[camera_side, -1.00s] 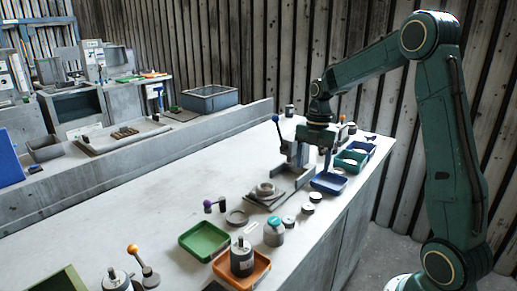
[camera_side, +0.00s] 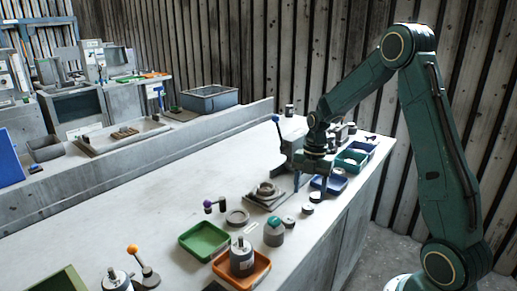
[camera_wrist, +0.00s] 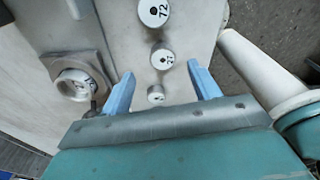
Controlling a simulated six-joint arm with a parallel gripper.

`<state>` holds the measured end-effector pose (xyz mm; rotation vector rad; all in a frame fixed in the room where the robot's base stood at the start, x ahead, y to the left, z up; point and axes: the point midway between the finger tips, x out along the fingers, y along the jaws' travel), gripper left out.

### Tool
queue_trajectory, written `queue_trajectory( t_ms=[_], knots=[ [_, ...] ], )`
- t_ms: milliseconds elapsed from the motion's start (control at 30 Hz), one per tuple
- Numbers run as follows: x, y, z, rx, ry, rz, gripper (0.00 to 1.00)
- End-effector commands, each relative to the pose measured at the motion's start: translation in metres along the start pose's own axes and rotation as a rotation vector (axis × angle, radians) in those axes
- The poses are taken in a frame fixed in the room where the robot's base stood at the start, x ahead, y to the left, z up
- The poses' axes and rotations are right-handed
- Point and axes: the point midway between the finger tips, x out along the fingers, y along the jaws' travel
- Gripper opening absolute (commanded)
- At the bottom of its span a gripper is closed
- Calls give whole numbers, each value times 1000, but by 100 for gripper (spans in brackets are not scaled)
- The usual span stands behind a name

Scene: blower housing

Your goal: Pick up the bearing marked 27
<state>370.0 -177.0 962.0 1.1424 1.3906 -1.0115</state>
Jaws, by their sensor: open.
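Three pale round bearings stand in a line in the wrist view. The top one (camera_wrist: 154,12) reads 72. The middle one (camera_wrist: 163,58) seems to read 27, though its print is small. The lowest one (camera_wrist: 156,96) has a mark too small to read. In the side view, small round parts (camera_side: 307,209) sit on the bench in front of the blue tray. My gripper (camera_wrist: 160,74) is open and empty, its two blue fingers apart above the bearings. The middle bearing shows just beyond the fingertips, between their lines. In the side view my gripper (camera_side: 323,188) hangs near the blue tray.
A grey fixture with a ring (camera_side: 267,189) stands left of my gripper and shows in the wrist view (camera_wrist: 83,82). A blue tray (camera_side: 328,184) and green trays (camera_side: 350,160) lie close by. A green-capped pot (camera_side: 274,232) stands nearer the camera. The bench's left middle is clear.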

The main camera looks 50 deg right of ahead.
Motion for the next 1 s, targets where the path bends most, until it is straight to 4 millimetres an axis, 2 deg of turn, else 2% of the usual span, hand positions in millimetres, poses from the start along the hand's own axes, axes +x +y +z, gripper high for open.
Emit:
queue_trajectory(
  t_ms=[433,1000],
  knots=[
    [44,-4,-2,0,0,-2,61],
    [47,-4,-2,1,0,-1,61]
  ],
)
